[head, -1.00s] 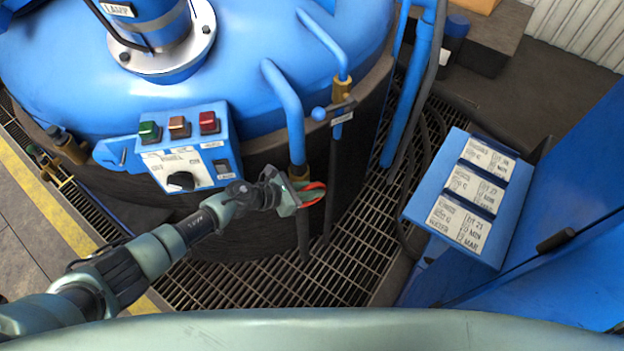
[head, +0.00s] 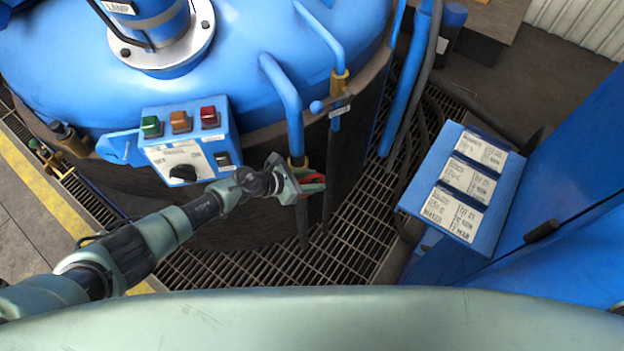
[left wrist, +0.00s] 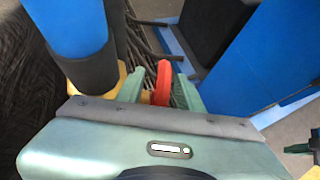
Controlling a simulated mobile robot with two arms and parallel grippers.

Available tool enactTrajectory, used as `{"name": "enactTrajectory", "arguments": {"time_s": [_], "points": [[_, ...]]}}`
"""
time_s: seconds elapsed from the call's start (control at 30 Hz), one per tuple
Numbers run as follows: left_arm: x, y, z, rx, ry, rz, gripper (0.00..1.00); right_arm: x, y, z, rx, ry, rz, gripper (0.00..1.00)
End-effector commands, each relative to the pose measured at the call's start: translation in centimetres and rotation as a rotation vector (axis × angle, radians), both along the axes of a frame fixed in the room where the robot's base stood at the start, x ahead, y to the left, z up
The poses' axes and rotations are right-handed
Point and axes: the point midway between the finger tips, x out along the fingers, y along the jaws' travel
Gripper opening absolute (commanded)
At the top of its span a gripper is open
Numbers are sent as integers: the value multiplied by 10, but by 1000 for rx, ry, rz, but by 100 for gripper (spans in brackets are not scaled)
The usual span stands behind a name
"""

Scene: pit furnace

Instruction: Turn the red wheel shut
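The red wheel (head: 313,184) sits low on the pipework at the side of the blue furnace. In the head view it is mostly hidden by my left gripper (head: 303,186). In the left wrist view the red rim (left wrist: 162,84) stands between the two green fingers of my left gripper (left wrist: 161,90). A gap shows between the left finger and the rim; the right finger is very close to it, and I cannot tell whether it touches. My right gripper does not show in the head view. Green parts at the right edge of the left wrist view may belong to it.
A blue pipe (head: 284,95) comes down just above the wheel. A control box (head: 186,145) with green, orange and red buttons is left of it, above my left arm. A blue label stand (head: 462,184) is to the right. Floor grating (head: 345,250) lies below.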

Motion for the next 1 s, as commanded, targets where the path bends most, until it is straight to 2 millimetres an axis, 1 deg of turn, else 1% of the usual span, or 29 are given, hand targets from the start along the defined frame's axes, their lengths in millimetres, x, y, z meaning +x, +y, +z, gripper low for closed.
{"name": "enactTrajectory", "arguments": {"time_s": [0.17,0.33,0.4,0.6,0.73,1.0], "points": [[-2,3,2,1,0,-1,36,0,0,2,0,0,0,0],[-11,21,17,2,0,-2,36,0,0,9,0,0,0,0],[-15,31,24,3,-2,-1,36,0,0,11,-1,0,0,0],[-26,51,40,1,0,-1,36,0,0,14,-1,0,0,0],[-29,57,44,1,0,-1,36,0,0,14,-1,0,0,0],[-29,57,45,0,0,0,36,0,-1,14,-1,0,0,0]]}}
